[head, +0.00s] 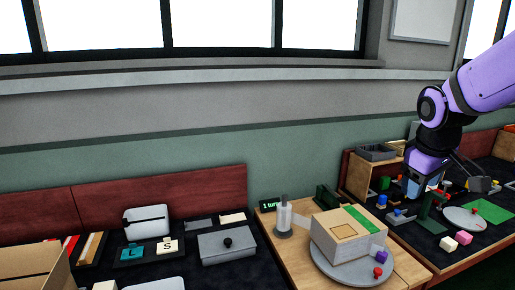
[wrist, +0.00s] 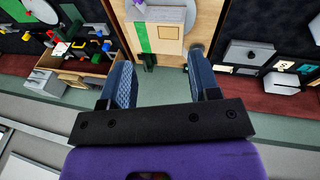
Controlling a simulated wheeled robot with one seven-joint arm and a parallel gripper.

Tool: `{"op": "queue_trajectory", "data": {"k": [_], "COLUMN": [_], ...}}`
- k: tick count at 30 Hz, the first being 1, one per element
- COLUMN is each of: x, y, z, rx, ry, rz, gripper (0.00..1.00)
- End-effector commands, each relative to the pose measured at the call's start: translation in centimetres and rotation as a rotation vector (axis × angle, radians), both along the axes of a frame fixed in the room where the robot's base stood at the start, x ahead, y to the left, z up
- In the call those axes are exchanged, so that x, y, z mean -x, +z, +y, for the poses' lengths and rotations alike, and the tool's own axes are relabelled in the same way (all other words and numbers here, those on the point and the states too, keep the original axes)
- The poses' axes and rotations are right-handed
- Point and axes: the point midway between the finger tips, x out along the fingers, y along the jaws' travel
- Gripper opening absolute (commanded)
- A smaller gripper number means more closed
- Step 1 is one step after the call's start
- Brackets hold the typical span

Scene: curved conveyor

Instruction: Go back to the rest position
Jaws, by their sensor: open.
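My gripper (wrist: 161,68) is open in the wrist view, with two blue-grey fingers spread apart and nothing between them. Beyond the fingers, the wrist view shows a wooden surface with a pale box with a green stripe (wrist: 167,31) on it, apart from the fingers. In the head view my purple arm reaches in from the upper right. Its end hangs over the cluttered right-hand table, and the fingers are hard to separate from the dark items behind.
The striped box (head: 347,236) sits on a round grey turntable (head: 325,272). A grey cylinder (head: 284,218) stands beside it. A grey lidded case (head: 227,246) lies on the dark left table. Small blocks, including a pink one (head: 464,237), are scattered at right. A wall rises behind.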

Motion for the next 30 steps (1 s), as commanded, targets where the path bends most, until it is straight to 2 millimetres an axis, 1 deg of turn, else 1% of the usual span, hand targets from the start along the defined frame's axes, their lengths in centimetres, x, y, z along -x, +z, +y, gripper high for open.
{"op": "queue_trajectory", "data": {"k": [1, 3, 5, 9, 15, 18, 21, 24, 30], "x": [1.4, 3.2, 4.8, 8.5, 13.7, 15.6, 17.0, 17.7, 18.0], "y": [1.1, 2.2, 3.0, 4.5, 5.7, 5.8, 5.9, 5.9, 5.8], "z": [0.5, 1.0, 1.4, 2.3, 3.4, 3.8, 4.0, 4.1, 4.2], "rx": [-0.01, -0.031, -0.049, -0.102, -0.191, -0.231, -0.262, -0.279, -0.285], "ry": [-0.026, -0.067, -0.102, -0.179, -0.278, -0.315, -0.342, -0.356, -0.362], "rz": [-0.026, -0.051, -0.074, -0.125, -0.186, -0.207, -0.22, -0.227, -0.228], "gripper": [0.56, 0.56, 0.56, 0.56, 0.56, 0.56, 0.56, 0.56, 0.56]}}
